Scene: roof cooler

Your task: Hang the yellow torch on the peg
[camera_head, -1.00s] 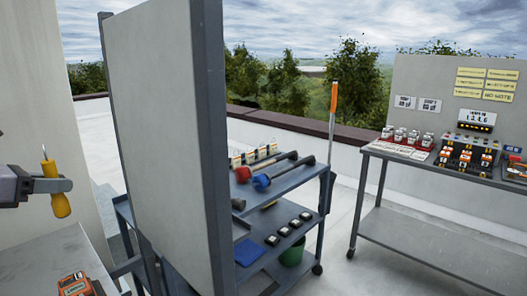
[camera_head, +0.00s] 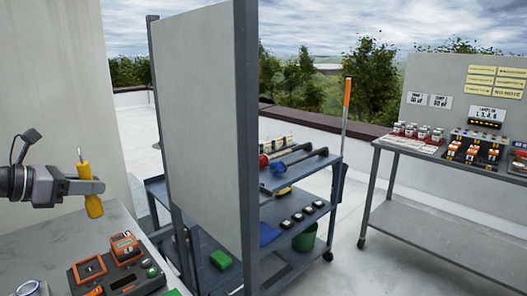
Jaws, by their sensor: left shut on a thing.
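My left gripper (camera_head: 91,187) is at the left, shut on the yellow torch (camera_head: 94,206). No peg can be made out in this view. A tall panel (camera_head: 200,130) in a dark frame stands right of the gripper with its plain face showing; its other side is hidden. My right gripper is not in view.
The grey table (camera_head: 50,252) holds orange-and-black devices (camera_head: 124,247). A dark shelved cart (camera_head: 322,172) behind the panel carries red and blue tools, a small yellow item (camera_head: 283,191) and dark blocks. A bench (camera_head: 440,220) stands right, with open floor between.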

